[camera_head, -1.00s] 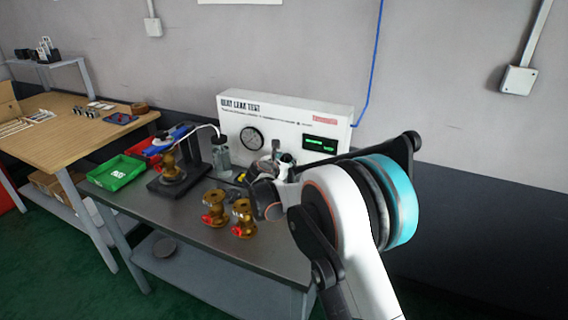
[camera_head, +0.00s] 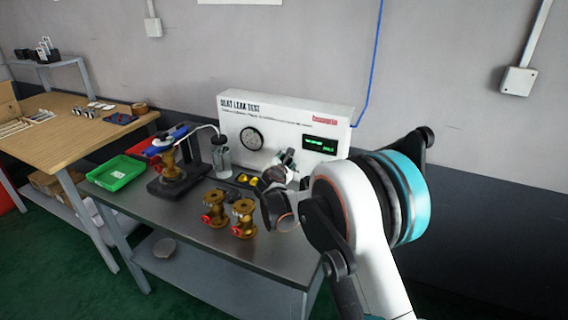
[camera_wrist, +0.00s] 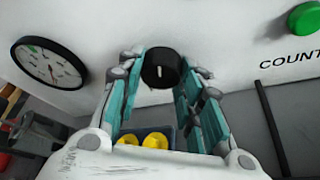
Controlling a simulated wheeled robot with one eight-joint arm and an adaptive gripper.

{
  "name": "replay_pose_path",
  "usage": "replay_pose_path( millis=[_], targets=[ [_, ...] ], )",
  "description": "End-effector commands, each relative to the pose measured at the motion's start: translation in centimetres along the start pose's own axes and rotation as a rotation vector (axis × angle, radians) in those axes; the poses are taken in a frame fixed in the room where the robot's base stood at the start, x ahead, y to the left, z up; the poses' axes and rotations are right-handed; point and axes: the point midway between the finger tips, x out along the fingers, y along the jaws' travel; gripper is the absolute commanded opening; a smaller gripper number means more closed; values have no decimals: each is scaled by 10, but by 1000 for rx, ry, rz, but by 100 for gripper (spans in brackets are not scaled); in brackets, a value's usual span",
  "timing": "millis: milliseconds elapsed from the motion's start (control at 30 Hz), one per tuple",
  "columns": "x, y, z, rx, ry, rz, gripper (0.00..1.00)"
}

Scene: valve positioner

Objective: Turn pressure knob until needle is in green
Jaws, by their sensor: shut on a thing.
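The black pressure knob (camera_wrist: 162,70) with a white mark sits on the front of the white test panel (camera_head: 235,110). My gripper (camera_wrist: 163,82) is shut on the knob, with a teal-padded finger on each side of it. In the head view my gripper (camera_head: 284,160) is at the panel front, and my wrist hides the knob. The round pressure gauge (camera_head: 251,138) is left of the knob; it also shows in the wrist view (camera_wrist: 50,63). Its dial has a small green patch at the upper left; the needle's exact reading is too small to tell.
A green-lettered display (camera_head: 320,144) is on the panel's right. Two brass valves (camera_head: 215,208) stand on the metal bench in front. Another valve (camera_head: 170,163) sits on a black fixture beside a green tray (camera_head: 116,173). A green button (camera_wrist: 304,18) is right of the knob.

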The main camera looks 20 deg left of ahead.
Motion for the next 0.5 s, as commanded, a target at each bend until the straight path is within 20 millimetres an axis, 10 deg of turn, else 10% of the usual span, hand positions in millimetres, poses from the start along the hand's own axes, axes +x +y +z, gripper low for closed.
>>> replay_pose_path(
  millis=[500],
  targets=[
    [0, -1, -1, 240, 0, 98, 10]
  ],
)
